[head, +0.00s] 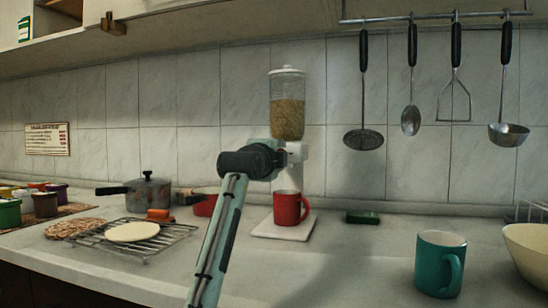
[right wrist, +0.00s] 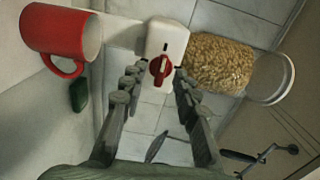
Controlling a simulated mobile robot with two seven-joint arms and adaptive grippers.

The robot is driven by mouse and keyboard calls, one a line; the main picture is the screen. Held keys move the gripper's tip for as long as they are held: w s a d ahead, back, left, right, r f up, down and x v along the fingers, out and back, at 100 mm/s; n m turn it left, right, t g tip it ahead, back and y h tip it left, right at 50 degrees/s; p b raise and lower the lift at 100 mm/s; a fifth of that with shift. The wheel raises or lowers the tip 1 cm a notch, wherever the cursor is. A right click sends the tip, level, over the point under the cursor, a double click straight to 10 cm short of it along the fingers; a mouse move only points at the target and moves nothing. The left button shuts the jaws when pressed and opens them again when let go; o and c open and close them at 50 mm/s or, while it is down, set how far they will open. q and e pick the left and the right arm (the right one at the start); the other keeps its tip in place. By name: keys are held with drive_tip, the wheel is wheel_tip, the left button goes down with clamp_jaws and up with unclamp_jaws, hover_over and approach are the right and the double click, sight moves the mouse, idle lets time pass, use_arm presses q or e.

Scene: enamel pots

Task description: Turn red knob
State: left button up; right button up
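The red knob (right wrist: 160,68) is on the white front of the cereal dispenser (right wrist: 167,40). It appears between the two fingers of my right gripper (right wrist: 158,78) in the right wrist view. The fingers are spread, with a visible gap on each side of the knob; I cannot tell how far the tips are from it in depth. In the head view the dispenser (head: 287,105) stands against the tiled wall, and my right wrist hides the knob. A red mug (head: 289,208) stands under the dispenser on its white base (head: 268,231). My left gripper is not in view.
A teal mug (head: 440,264) and a cream bowl (head: 530,250) stand at the right. A green block (head: 362,217) lies right of the dispenser. A pot (head: 149,193) and a wire rack (head: 150,248) are at the left. Utensils hang from a rail (head: 435,17). The front-middle counter looks clear.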

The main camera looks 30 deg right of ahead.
drive_tip(key=v, duration=1.1)
drive_tip(key=shift+s, duration=0.15)
drive_tip(key=shift+a, duration=0.1)
idle(0.5)
